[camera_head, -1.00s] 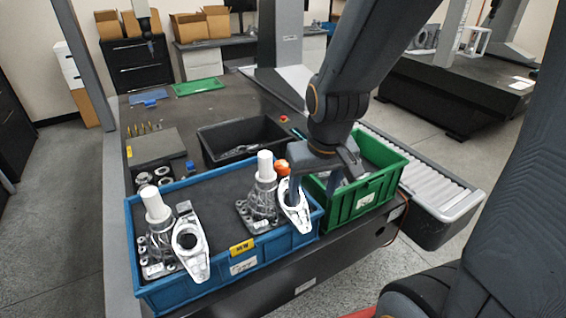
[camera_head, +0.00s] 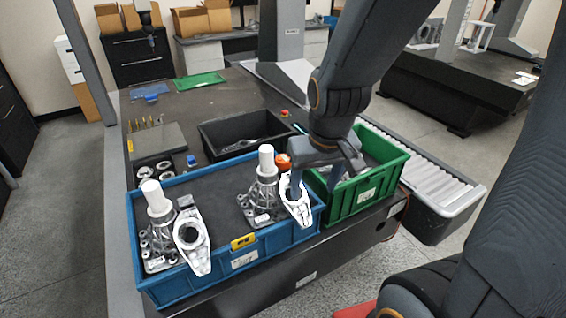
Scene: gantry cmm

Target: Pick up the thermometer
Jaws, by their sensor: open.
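I cannot make out a thermometer for certain. A small round orange thing (camera_head: 283,161) shows beside the right white cylinder (camera_head: 266,160), at the back edge of the blue bin; what it is, I cannot tell. My gripper (camera_head: 313,192) points down over the boundary between the blue bin (camera_head: 180,290) and the green bin (camera_head: 352,212). Its fingers are apart and I see nothing held between them. One finger is close to the right silvery casting (camera_head: 297,208); whether it touches is unclear. My gripper and arm hide part of the green bin's inside.
The blue bin holds metal parts and another white cylinder (camera_head: 157,198). A black bin (camera_head: 215,152) stands behind it. A dark block (camera_head: 155,142), metal rings and a green tray (camera_head: 200,82) lie on the dark table. A roller conveyor (camera_head: 430,180) runs at the right.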

